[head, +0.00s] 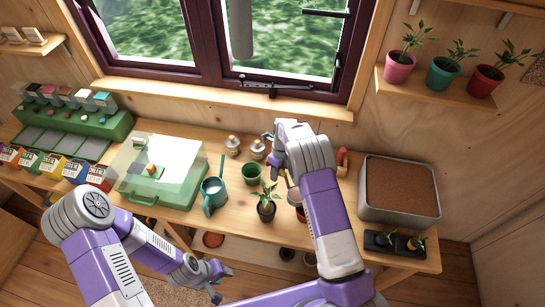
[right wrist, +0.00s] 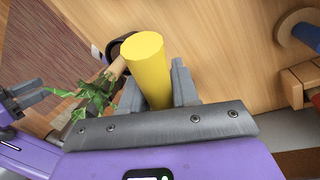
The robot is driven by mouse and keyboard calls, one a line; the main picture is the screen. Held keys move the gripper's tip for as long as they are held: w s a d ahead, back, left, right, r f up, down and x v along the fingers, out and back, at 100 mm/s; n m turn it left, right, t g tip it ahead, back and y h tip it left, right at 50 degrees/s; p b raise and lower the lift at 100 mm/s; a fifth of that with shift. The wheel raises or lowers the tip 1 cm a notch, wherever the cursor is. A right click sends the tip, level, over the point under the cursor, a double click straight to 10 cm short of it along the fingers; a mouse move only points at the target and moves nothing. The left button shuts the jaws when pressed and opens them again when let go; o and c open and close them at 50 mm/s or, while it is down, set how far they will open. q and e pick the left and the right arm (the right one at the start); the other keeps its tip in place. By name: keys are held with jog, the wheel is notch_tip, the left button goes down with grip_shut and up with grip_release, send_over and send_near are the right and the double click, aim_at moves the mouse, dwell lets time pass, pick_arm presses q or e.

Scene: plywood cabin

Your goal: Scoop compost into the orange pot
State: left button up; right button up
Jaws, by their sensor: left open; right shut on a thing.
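My right gripper (head: 270,149) is over the middle of the bench. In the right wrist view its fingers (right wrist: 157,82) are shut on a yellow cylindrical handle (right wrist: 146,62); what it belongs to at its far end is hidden. The orange pot (head: 301,214) is mostly hidden behind my right forearm, with a pale object (head: 293,195) just above it. Brown compost (head: 402,187) fills a grey metal tray (head: 370,214) at the bench's right. My left gripper (head: 216,281) is open and empty, low in front of the bench.
A potted seedling (head: 267,208), a green pot (head: 253,174) and a teal watering can (head: 213,194) stand left of my right arm. A clear-lidded green box (head: 160,170) is further left. A black seedling tray (head: 395,243) sits before the compost. Plants line the right shelf.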

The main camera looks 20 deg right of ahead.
jog(key=shift+w, duration=0.35)
jog(key=shift+s+r, duration=0.1)
jog(key=shift+s, duration=0.15)
pick_arm(q)
jog(key=shift+w+f, duration=0.1)
pick_arm(e)
jog(key=shift+w, duration=0.1)
jog(key=shift+r+t, duration=0.3)
jog(key=shift+r, duration=0.2)
jog(key=shift+s+d+r+t+y, duration=0.15)
jog(key=shift+s+r+t+y, duration=0.15)
jog(key=shift+y, duration=0.1)
jog(key=shift+w+a+f+g, duration=0.2)
jog(key=shift+w+f+g, duration=0.2)
jog(key=shift+f, duration=0.2)
pick_arm(q)
jog(key=shift+w, duration=0.1)
pick_arm(e)
jog(key=shift+f+h, duration=0.2)
jog(key=shift+h, duration=0.2)
jog(key=shift+g, duration=0.3)
jog(key=shift+r, duration=0.1)
